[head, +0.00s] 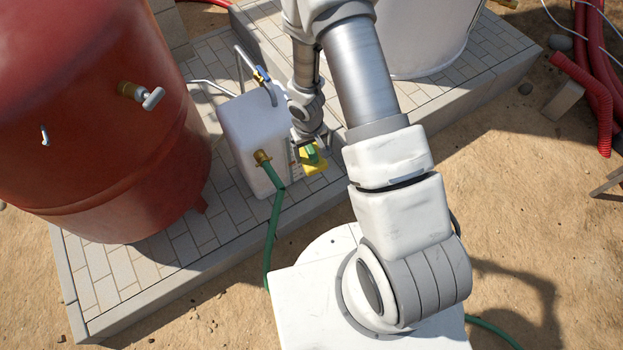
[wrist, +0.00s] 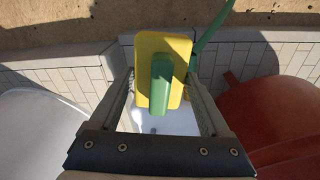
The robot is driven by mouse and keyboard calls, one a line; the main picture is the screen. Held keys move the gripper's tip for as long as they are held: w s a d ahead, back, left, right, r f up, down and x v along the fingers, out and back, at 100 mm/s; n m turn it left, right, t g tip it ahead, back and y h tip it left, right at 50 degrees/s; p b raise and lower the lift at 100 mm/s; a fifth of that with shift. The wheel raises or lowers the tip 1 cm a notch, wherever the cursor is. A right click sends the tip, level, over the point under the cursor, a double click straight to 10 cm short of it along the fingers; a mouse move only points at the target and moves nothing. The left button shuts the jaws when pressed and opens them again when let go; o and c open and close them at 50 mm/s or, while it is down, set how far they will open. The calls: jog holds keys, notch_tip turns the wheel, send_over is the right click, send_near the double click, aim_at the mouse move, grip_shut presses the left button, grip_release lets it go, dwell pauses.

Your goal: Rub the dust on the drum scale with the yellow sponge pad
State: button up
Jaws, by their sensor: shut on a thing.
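The yellow sponge pad (head: 317,168) with its green grip (head: 312,153) is beside the right-hand face of a white box (head: 238,130) in the head view. My gripper (wrist: 161,82) is shut on the green grip, and the yellow pad (wrist: 146,55) lies beyond the fingers in the wrist view. A bright white surface (wrist: 170,124) shows behind the pad. I cannot tell whether the pad touches the box. I cannot make out the drum scale or any dust for certain; my arm and the pad hide part of the area.
A large red tank (head: 90,120) stands left of the box, and a white tank (head: 425,45) stands behind. A green hose (head: 273,225) hangs from the box's brass fitting (head: 262,158). The paved plinth (head: 220,215) has a raised edge. Red hoses (head: 592,85) lie far right.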

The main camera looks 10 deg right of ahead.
jog(key=w+a+f+n+t+y+b, duration=0.1)
jog(key=w+f+n+t+b, duration=0.25)
jog(key=f+b, duration=0.4)
jog(key=w+f+n+t+y+b, duration=0.1)
jog(key=w+f+n+t+b, duration=0.3)
jog(key=f, duration=0.6)
jog(key=w+a+f+n+t+y+b, duration=0.1)
jog(key=w+f+n+t+b, duration=0.1)
jog(key=w+f+b, duration=0.4)
jog(key=d+f+n+t+y+b, duration=0.1)
jog(key=d+f+t+y+b, duration=0.15)
jog(key=f+b, duration=0.55)
jog(key=d+f+t+y+b, duration=0.1)
jog(key=d+f+t+b, duration=0.25)
jog(key=f+b, duration=0.45)
jog(key=shift+t, duration=0.35)
jog(key=shift+a+b+x, duration=0.2)
jog(key=shift+b+x, duration=0.3)
jog(key=shift+x, duration=0.85)
jog(key=shift+a+b+x, duration=0.25)
jog(key=shift+b+x, duration=0.25)
jog(key=shift+x, duration=0.85)
jog(key=shift+x, duration=0.9)
jog(key=d, duration=0.2)
jog(key=w+d, duration=0.1)
jog(key=shift+w+d, duration=0.1)
jog(key=shift+d, duration=0.3)
